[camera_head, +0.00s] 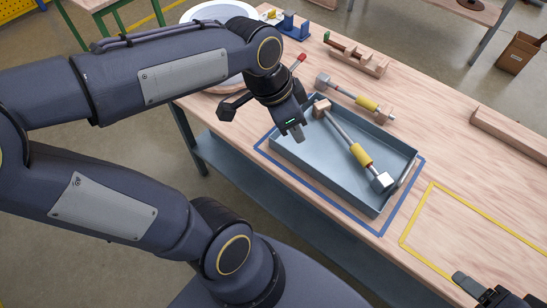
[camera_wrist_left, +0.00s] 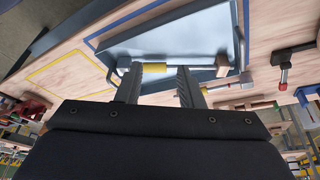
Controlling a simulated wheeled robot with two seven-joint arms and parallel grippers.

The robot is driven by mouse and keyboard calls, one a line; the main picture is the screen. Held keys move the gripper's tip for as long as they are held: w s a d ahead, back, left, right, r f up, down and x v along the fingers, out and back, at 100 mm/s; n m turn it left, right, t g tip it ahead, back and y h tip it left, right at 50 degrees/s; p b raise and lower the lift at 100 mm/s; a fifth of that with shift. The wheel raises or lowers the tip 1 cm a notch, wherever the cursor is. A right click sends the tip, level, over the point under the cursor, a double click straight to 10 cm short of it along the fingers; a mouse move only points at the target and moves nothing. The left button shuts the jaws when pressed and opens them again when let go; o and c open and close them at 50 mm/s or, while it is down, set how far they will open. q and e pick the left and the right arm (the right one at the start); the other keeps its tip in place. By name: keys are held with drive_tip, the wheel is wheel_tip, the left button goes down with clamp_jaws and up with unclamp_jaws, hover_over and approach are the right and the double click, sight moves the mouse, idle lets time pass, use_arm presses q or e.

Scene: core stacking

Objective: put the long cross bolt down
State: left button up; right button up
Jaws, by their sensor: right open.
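A long bolt with a yellow sleeve (camera_head: 361,155) lies slantwise across a shallow blue-grey tray (camera_head: 400,152). It has a wooden block at its far end and a metal block at its near end. I cannot tell if the far end rests on the rim. It also shows in the left wrist view (camera_wrist_left: 155,68), beyond my fingers. My left gripper (camera_head: 292,131) is above the tray's left end, beside the bolt. In the left wrist view its fingers (camera_wrist_left: 158,88) are apart with nothing between them. My right gripper (camera_head: 484,291) is open at the bottom right, partly cut off.
A second yellow-sleeved bolt (camera_head: 366,103) lies behind the tray. A wooden rack (camera_head: 357,60) and a round pale dish (camera_head: 213,14) stand further back. A wooden block (camera_head: 512,135) is at the right. The yellow-outlined area (camera_head: 470,225) is bare.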

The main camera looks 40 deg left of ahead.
use_arm(q)
drive_tip(key=s+d+f+n+t+h, duration=0.1)
drive_tip(key=s+f+n+t, duration=0.1)
drive_tip(key=s+n, duration=0.6)
drive_tip(key=shift+d+f, duration=0.15)
drive_tip(key=shift+f, duration=0.2)
drive_tip(key=shift+r, duration=0.1)
drive_tip(key=shift+r+p, duration=0.3)
drive_tip(key=shift+p, duration=0.05)
